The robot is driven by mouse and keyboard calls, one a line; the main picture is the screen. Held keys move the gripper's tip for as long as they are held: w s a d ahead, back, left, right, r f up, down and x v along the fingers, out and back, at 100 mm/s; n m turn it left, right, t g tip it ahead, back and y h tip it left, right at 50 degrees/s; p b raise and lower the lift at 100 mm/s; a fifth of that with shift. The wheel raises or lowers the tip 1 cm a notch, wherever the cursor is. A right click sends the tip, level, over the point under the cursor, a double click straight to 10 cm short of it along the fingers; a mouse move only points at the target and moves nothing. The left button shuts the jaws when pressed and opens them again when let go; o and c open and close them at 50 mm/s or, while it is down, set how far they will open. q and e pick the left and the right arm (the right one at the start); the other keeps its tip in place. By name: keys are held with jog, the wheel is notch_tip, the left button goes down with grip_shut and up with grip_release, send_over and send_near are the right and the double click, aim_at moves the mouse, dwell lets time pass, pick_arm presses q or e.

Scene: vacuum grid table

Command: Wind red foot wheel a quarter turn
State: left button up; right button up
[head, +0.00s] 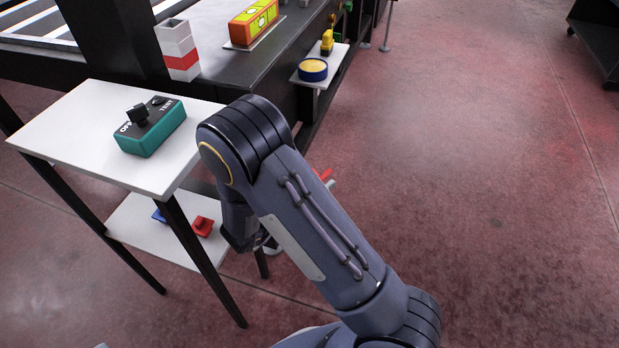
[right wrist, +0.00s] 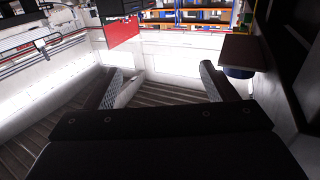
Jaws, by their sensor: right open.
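A small red part (head: 325,174) shows just past my right forearm in the head view, low by the table's legs. It may be the red foot wheel, but my arm hides most of that spot and I cannot tell its shape. My right gripper (head: 264,240) hangs low beside the small side table, mostly hidden by the arm. In the right wrist view its two fingers (right wrist: 162,70) are spread apart with nothing between them. A red panel (right wrist: 122,32) appears beyond them at upper left; I cannot tell whether it is the same part. My left gripper is not in view.
A white side table (head: 70,125) holds a teal test box (head: 150,133). Its lower shelf (head: 150,237) holds a red block (head: 202,226) and a blue piece (head: 159,215). The dark grid table (head: 215,65) stands behind.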

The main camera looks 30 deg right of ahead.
jog(key=s, duration=0.1)
jog(key=s+a+r, duration=0.1)
jog(key=s+a, duration=0.1)
jog(key=shift+s+r+p, duration=0.15)
jog(key=shift+r+p, duration=0.2)
jog(key=shift+p, duration=0.05)
